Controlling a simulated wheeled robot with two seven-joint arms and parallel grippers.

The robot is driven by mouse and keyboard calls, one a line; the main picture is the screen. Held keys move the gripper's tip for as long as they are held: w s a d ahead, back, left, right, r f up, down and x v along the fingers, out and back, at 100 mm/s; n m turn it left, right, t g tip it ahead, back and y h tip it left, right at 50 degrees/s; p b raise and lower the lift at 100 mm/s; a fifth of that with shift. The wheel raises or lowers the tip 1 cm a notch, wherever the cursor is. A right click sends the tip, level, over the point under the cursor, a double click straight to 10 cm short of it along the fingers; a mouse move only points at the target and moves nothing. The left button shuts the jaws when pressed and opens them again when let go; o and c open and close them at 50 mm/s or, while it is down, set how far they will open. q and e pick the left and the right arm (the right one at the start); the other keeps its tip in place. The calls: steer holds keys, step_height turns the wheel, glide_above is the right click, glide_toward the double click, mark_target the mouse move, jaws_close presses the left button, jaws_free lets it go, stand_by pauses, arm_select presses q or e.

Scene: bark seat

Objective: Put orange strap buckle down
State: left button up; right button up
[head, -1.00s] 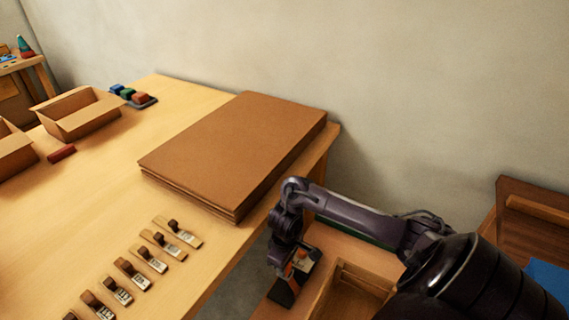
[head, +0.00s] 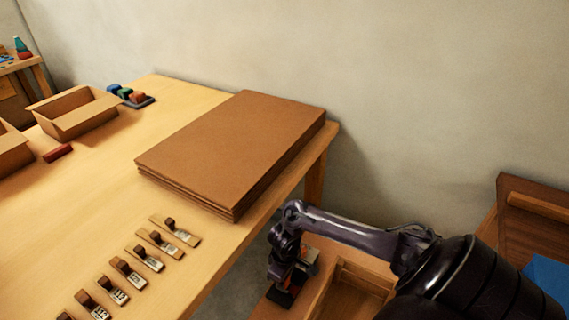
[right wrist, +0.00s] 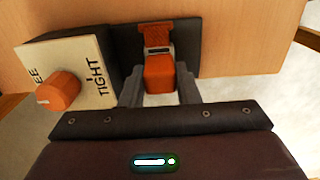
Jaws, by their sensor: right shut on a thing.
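The orange strap buckle (right wrist: 159,72) is in the right wrist view, an orange block below a metal bar and a patterned orange strap (right wrist: 156,37) on a dark backing. The two fingers of my right gripper (right wrist: 160,91) are on either side of it, shut on it. In the head view my right gripper (head: 288,274) is low over the wooden furniture beyond the table's right edge, and the buckle is small and partly hidden there. My left gripper is in neither view.
A pale plate (right wrist: 75,75) with an orange knob (right wrist: 58,91) and the word TIGHT is left of the buckle. The table (head: 90,190) holds stacked brown sheets (head: 235,145), several labelled wooden pieces (head: 175,231) and an open carton (head: 75,115). A wooden compartment (head: 355,290) is beside my right gripper.

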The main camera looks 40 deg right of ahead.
steer(key=o, duration=1.1)
step_height(320, 180, up, 12)
steer(key=p, duration=0.4)
steer(key=shift+r, duration=0.15)
